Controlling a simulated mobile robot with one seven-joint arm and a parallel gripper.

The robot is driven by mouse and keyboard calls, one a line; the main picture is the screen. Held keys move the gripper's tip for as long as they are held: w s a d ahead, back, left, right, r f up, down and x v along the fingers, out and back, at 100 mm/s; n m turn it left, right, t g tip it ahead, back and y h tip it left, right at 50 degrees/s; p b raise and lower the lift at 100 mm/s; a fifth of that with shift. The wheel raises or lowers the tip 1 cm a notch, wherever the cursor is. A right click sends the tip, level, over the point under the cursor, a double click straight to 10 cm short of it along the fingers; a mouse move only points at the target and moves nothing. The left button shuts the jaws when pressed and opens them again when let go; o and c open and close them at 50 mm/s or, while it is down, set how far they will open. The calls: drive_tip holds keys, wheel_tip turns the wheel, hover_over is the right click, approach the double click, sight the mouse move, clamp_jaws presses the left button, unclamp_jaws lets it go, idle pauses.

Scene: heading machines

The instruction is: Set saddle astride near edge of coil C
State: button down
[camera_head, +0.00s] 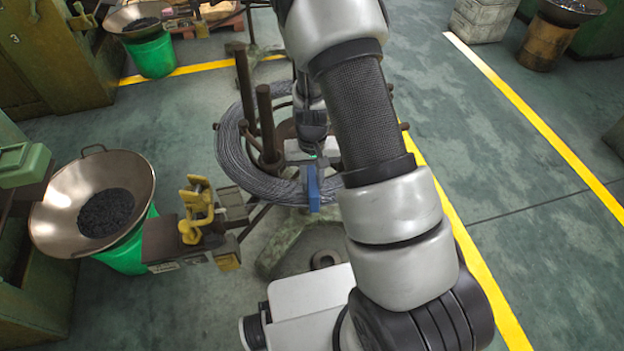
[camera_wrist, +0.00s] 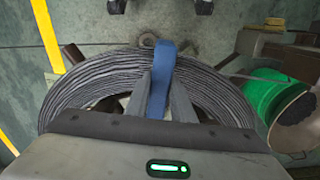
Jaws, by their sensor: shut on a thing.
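Coil C, a thick ring of grey wire (camera_head: 236,168), lies around the upright brown posts of a stand; its strands also show in the wrist view (camera_wrist: 95,85). The saddle, a blue strap-like piece (camera_head: 313,188), is at the coil's near edge, right of its middle. In the wrist view the saddle (camera_wrist: 160,75) crosses over the wire band. My gripper (camera_wrist: 157,98) is shut on the saddle, one grey finger on each side. My arm partly hides the coil's right side. I cannot tell whether the saddle rests on the wire.
Brown posts (camera_head: 267,125) rise inside the coil close to my wrist. A yellow fixture (camera_head: 196,210) stands left of the coil. A wide pan with dark pieces (camera_head: 135,170) sits on a green bucket (camera_head: 128,258). Open floor lies right of the yellow line.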

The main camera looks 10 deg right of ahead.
drive_tip(key=c, duration=1.4)
unclamp_jaws()
drive_tip(key=shift+c, duration=0.2)
wheel_tip(320, 180, up, 24)
drive_tip(key=p, duration=0.9)
drive_tip(key=shift+r, duration=0.25)
